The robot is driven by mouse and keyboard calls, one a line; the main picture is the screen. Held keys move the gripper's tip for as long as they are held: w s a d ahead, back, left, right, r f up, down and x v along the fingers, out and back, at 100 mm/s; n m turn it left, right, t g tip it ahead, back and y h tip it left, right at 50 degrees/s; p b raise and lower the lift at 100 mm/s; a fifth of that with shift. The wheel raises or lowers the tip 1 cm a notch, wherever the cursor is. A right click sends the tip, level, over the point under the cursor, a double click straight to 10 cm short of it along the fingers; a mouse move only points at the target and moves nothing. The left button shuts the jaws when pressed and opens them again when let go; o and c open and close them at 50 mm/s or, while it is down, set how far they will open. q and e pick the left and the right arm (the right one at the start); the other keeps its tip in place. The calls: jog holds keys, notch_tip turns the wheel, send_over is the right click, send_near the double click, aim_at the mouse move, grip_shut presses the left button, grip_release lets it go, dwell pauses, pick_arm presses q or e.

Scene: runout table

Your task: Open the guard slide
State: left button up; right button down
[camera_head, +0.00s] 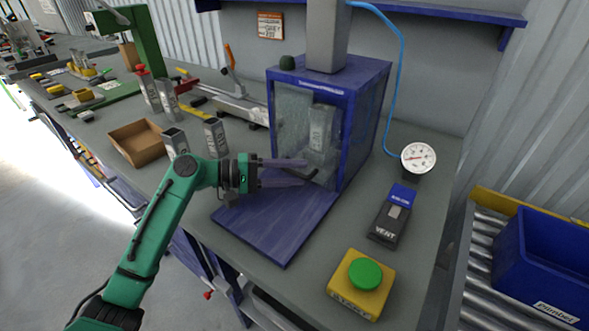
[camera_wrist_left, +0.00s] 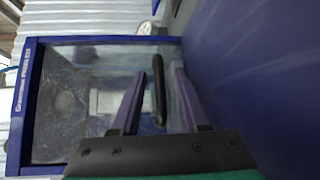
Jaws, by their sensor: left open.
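The guard slide (camera_head: 292,120) is a scratched clear panel in the front of a blue housing (camera_head: 358,110). It covers the front opening; a metal part shows dimly behind it. In the left wrist view the guard slide (camera_wrist_left: 65,110) also spans the blue frame. Its black bar handle (camera_wrist_left: 159,88) lies between my two purple fingers, with gaps visible on both sides. In the head view the handle (camera_head: 303,175) is low on the panel. My left gripper (camera_head: 304,172) is open around the handle, not clamped on it. My right gripper is not in view.
A blue plate (camera_head: 270,225) lies before the housing. A green button on a yellow box (camera_head: 362,285), a VENT switch (camera_head: 391,217) and a gauge (camera_head: 418,157) stand to the right. Metal blocks (camera_head: 214,137) and a cardboard box (camera_head: 137,143) stand left. A blue crate (camera_head: 545,260) sits far right.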

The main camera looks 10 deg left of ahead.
pick_arm(q)
jog(key=shift+d, duration=0.2)
grip_shut()
dwell(1.3)
